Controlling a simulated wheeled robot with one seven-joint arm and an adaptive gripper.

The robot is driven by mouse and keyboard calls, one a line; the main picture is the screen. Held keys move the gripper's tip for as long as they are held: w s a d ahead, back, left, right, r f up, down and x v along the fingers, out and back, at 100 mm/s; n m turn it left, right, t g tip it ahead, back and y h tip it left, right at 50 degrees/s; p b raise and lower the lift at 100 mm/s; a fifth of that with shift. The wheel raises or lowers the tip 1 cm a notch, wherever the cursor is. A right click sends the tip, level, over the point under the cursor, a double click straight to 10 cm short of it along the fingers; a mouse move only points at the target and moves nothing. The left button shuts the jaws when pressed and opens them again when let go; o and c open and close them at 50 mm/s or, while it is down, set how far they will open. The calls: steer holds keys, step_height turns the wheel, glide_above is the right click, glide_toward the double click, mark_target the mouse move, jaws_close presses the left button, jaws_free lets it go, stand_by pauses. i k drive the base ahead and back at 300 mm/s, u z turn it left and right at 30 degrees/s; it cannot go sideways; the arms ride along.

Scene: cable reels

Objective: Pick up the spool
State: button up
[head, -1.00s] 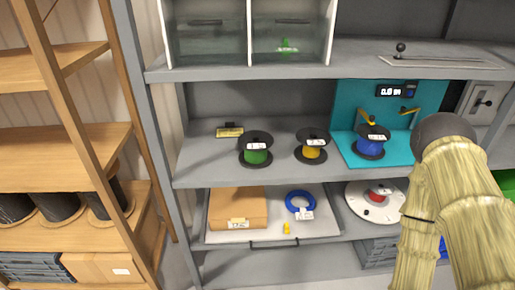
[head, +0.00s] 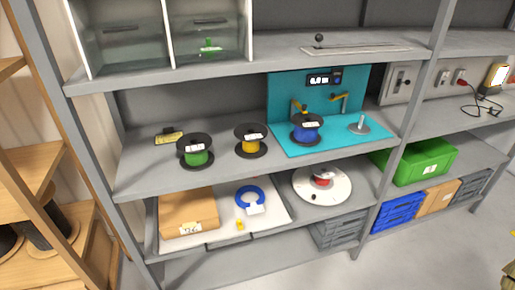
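Three spools with black flanges stand upright on the middle shelf (head: 130,178). The green spool (head: 196,157) is at the left, and the yellow spool (head: 251,147) stands to its right. The blue spool (head: 306,135) sits on the teal station (head: 345,143), close to its back panel. Each carries a white label, too small to read. Which spool the task means cannot be told. My gripper is not in view; only a small piece at the lower right edge may be part of my arm.
A bare post on a disc (head: 360,124) stands right of the blue spool. Below are a cardboard box (head: 188,212), a blue cable coil (head: 250,199) and a white turntable (head: 321,192). A green crate (head: 425,162) is at the right. Shelf uprights (head: 395,150) divide the bays.

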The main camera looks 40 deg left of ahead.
mark_target(195, 146)
steer(key=z, duration=0.85)
steer(key=k, duration=0.8)
steer(key=u, duration=1.95)
